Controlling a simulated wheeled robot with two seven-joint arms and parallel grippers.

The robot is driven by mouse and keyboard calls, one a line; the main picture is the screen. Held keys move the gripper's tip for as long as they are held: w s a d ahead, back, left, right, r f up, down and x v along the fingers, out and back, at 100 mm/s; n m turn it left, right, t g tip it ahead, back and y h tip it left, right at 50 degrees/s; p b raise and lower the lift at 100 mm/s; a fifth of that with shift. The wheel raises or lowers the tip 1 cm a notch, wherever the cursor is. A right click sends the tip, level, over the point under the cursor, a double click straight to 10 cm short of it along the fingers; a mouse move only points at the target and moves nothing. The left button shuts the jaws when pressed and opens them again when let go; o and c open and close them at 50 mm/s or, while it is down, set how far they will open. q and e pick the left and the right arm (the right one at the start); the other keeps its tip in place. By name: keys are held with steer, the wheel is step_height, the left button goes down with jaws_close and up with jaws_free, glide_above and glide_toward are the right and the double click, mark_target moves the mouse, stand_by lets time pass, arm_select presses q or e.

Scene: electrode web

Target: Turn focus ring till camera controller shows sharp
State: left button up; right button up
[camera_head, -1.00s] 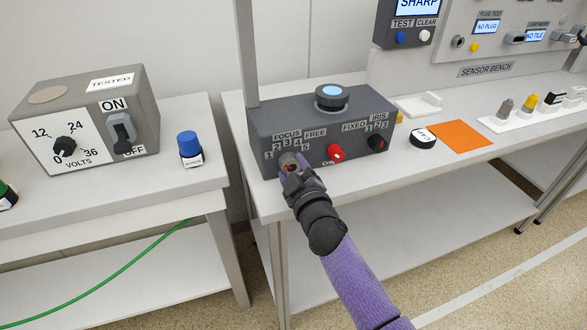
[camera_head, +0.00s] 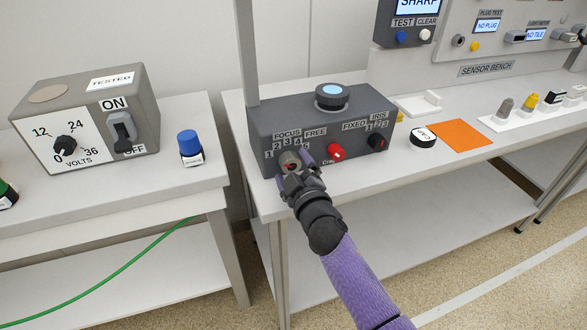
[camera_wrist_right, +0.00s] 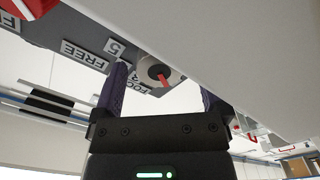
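The dark grey camera controller box (camera_head: 318,120) stands on the bench with a round lens on top. Its focus ring (camera_head: 290,161) is a grey knob with a red mark, under the FOCUS scale; it also shows in the right wrist view (camera_wrist_right: 160,73). My right gripper (camera_head: 291,168) is at the ring, its two fingers apart on either side with visible gaps between fingers and knob in the wrist view. The display (camera_head: 419,5) at the top reads SHARP. My left gripper is not in view.
A red knob (camera_head: 335,152) and a black iris knob (camera_head: 377,142) sit right of the ring on the same face. A black cap (camera_head: 423,137) and an orange mat (camera_head: 459,136) lie to the right. A voltage box (camera_head: 88,115) stands on the left bench.

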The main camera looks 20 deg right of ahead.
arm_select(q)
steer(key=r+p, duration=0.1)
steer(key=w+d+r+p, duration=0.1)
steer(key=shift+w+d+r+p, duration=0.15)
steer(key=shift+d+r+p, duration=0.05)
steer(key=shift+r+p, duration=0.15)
arm_select(e)
steer(key=s, duration=1)
steer(key=shift+d, duration=0.2)
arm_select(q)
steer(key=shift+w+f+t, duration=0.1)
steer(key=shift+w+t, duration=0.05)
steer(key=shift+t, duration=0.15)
arm_select(e)
steer(key=shift+f, duration=0.1)
